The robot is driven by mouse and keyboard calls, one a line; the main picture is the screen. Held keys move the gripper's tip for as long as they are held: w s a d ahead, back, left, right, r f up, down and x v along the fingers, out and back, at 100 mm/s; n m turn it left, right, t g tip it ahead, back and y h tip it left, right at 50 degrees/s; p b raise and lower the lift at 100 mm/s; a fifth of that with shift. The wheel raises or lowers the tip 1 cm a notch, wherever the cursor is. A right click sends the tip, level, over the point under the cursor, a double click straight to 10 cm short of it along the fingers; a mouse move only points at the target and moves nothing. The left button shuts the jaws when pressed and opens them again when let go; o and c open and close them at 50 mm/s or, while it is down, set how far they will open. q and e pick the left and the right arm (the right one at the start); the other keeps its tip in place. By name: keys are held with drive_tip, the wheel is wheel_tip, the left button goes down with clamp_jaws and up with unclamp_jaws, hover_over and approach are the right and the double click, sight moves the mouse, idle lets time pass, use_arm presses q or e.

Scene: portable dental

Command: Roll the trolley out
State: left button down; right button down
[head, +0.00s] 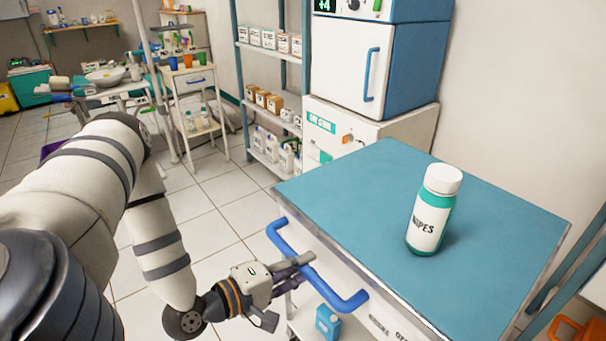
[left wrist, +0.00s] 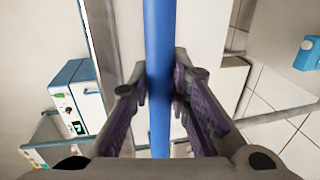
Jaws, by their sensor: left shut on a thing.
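The trolley has a blue top (head: 370,200) with a metal rim and a white body. A blue bar handle (head: 346,303) sticks out from its near left side. My left gripper (head: 300,268) is shut on this handle near its middle. In the left wrist view the handle (left wrist: 159,40) runs upright between the two fingers (left wrist: 160,95), with a finger on each side of it. My right gripper is in neither view.
A white and green wipes bottle (head: 432,212) stands upright on the trolley top. A blue container (head: 327,322) shows low on the trolley. A white cabinet (head: 352,62) and a stocked shelf rack (head: 240,85) stand behind.

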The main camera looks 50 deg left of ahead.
use_arm(q)
drive_tip(key=shift+s, duration=0.15)
drive_tip(key=c, duration=1.7)
unclamp_jaws()
drive_tip(key=shift+o, duration=1.1)
drive_tip(key=shift+s, duration=0.1)
drive_tip(key=d+v, duration=0.1)
drive_tip(key=v, duration=1.1)
drive_tip(key=shift+a, duration=0.5)
